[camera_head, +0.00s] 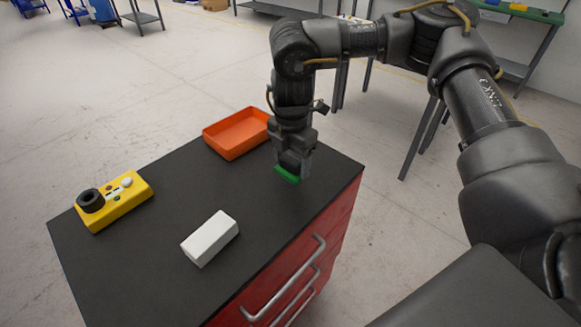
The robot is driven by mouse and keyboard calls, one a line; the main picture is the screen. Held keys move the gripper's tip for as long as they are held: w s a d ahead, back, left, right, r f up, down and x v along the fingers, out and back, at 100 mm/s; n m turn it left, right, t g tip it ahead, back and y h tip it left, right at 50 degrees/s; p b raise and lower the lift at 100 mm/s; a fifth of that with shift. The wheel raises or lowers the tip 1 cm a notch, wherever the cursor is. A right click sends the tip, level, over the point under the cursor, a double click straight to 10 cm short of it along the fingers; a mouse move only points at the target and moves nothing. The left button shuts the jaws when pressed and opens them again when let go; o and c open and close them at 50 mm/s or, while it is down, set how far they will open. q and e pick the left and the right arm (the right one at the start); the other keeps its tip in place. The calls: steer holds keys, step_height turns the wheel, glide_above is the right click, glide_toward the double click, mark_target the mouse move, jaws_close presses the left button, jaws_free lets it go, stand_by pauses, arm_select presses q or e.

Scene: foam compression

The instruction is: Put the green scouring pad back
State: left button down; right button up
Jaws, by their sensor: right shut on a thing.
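The green scouring pad (287,175) is at the right side of the black cabinet top, beneath my right gripper (292,166). My right gripper points down and is shut on the pad, covering most of it. Only a green edge of the pad shows. I cannot tell whether the pad touches the top or is held slightly above it. My left gripper is not in view.
An orange tray (208,142) stands at the back edge, left of my right gripper. A white block (210,239) lies near the front middle. A yellow device (130,203) with a black knob is at the left. The black top (170,250) is clear between them.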

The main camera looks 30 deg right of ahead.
mark_target(291, 171)
steer(key=shift+w+f, duration=0.2)
steer(key=shift+f, duration=0.1)
steer(key=f, duration=0.3)
steer(key=shift+w+d+f+p, duration=0.15)
steer(key=shift+w+f+p, duration=0.05)
steer(key=shift+p, duration=0.15)
steer(key=shift+f, duration=0.1)
steer(key=o, duration=0.9)
steer(key=shift+f, duration=0.15)
